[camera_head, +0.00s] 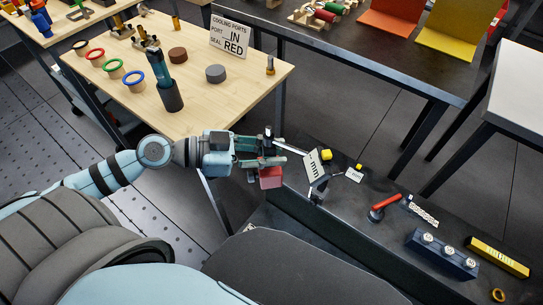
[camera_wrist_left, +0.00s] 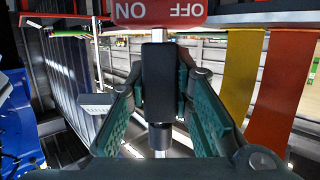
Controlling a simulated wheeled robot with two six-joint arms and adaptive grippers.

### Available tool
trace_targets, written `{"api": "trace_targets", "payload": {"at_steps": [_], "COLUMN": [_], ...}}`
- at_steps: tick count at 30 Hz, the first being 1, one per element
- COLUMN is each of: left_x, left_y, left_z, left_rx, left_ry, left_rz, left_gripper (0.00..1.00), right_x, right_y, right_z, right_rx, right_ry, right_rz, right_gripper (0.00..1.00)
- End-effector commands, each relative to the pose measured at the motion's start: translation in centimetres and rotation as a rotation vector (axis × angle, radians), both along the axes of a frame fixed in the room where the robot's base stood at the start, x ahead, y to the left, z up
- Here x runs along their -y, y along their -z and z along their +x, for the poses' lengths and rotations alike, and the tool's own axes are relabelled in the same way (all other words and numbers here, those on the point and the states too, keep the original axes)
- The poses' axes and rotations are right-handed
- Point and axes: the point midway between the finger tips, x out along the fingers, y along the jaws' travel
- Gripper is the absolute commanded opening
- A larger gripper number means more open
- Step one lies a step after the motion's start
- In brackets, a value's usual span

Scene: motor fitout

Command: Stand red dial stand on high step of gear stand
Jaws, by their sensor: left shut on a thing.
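My left gripper (camera_head: 274,152) reaches in from the left and is above the near end of the dark bench. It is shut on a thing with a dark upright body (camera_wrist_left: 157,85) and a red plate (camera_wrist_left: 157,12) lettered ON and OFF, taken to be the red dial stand. The lettering is upside down in the left wrist view. In the head view its red part (camera_head: 270,178) shows below the fingers. I cannot tell whether it touches the bench. No stepped gear stand can be made out for certain. My right gripper is not in view.
A wooden table (camera_head: 205,105) with rings and pucks stands behind.

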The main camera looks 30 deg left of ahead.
Motion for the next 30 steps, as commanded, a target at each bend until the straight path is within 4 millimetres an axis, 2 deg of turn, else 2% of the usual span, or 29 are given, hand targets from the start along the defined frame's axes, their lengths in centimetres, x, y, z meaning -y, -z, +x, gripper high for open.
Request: {"api": "trace_targets", "payload": {"at_steps": [1, 5, 8, 13, 15, 19, 21, 24, 30], "left_x": [-0.6, -3.2, -5.6, -9.0, -9.8, -10.4, -10.5, -10.3, -10.2], "left_y": [1.5, 5.8, 10.1, 18.9, 22.7, 28.4, 30.5, 32.4, 32.9], "left_z": [0.6, 2.6, 4.3, 6.9, 7.6, 8.4, 8.6, 8.7, 8.8], "left_rx": [-0.001, -0.001, -0.001, -0.003, -0.005, -0.006, -0.003, -0.003, -0.001], "left_ry": [-0.035, -0.167, -0.293, -0.512, -0.591, -0.698, -0.734, -0.766, -0.779], "left_rz": [-0.003, -0.001, -0.001, -0.003, -0.003, -0.001, 0.001, 0.003, 0.006], "left_gripper": [0.00, 0.00, 0.00, 0.00, 0.00, 0.00, 0.00, 0.00, 0.00], "right_x": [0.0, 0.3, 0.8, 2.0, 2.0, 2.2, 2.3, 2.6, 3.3], "right_y": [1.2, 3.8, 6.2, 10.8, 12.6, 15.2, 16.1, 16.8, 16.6], "right_z": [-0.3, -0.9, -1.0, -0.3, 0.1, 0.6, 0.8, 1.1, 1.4], "right_rx": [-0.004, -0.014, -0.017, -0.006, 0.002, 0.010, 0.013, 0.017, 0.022], "right_ry": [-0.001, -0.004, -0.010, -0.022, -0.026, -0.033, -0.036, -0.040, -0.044], "right_rz": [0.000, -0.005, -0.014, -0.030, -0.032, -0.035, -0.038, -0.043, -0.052], "right_gripper": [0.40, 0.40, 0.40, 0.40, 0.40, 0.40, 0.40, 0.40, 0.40]}}
